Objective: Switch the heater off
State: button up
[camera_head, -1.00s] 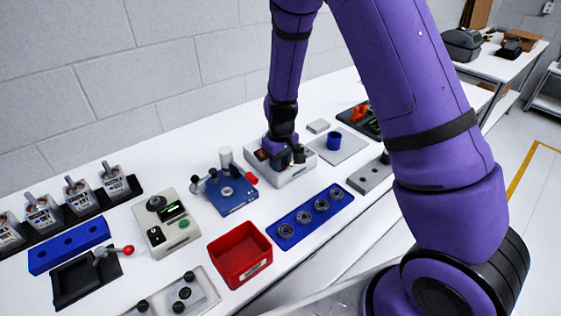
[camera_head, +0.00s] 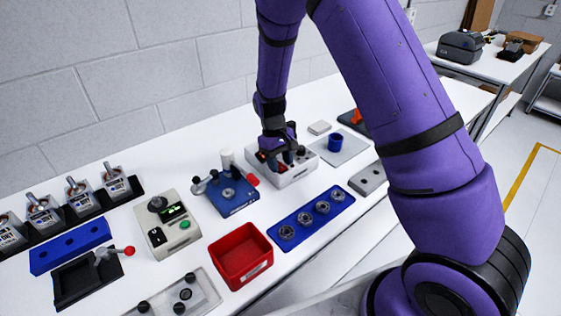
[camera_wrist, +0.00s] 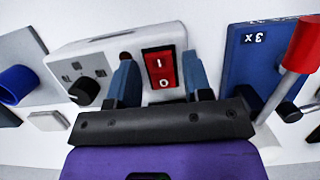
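The heater (camera_head: 292,179) is a pale grey box on the white bench, below my gripper. In the wrist view the heater (camera_wrist: 112,49) shows a red rocker switch (camera_wrist: 160,70) marked I and O, and a black knob (camera_wrist: 84,92). The I mark is on the far half and the O mark on the half nearer my gripper. Which half is pressed in is hard to tell. My gripper (camera_wrist: 160,78) is open and empty, its blue fingers on either side of the switch in the picture. I cannot tell whether they touch the heater. In the head view my gripper (camera_head: 284,157) partly hides the box.
A blue fixture (camera_head: 232,198) with a red-knobbed lever (camera_wrist: 303,45) stands close beside the heater. A blue cup (camera_head: 334,142) on a grey plate is on the other side. A blue tray of bearings (camera_head: 311,213) and a red bin (camera_head: 240,255) lie in front.

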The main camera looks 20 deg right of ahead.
jog(key=shift+o, duration=0.2)
jog(key=d+v, duration=0.1)
jog(key=v, duration=0.9)
jog(key=shift+a+r, duration=0.35)
jog(key=shift+a, duration=0.1)
jog(key=shift+w, duration=0.15)
jog(key=s+d+r+m+t+y, duration=0.1)
jog(key=s+d+r+t, duration=0.1)
jog(key=s+r, duration=0.55)
jog(key=s+d+r+m+t+y, duration=0.1)
jog(key=s+d+r+t, duration=0.3)
jog(key=r, duration=0.6)
jog(key=s+r+t, duration=0.1)
jog(key=s+r, duration=0.2)
jog(key=s, duration=0.7)
jog(key=s+d+r+m+t+h, duration=0.1)
jog(key=s+r, duration=0.2)
jog(key=s, duration=0.7)
jog(key=shift+d+r+m, duration=0.3)
jog(key=shift+d, duration=0.05)
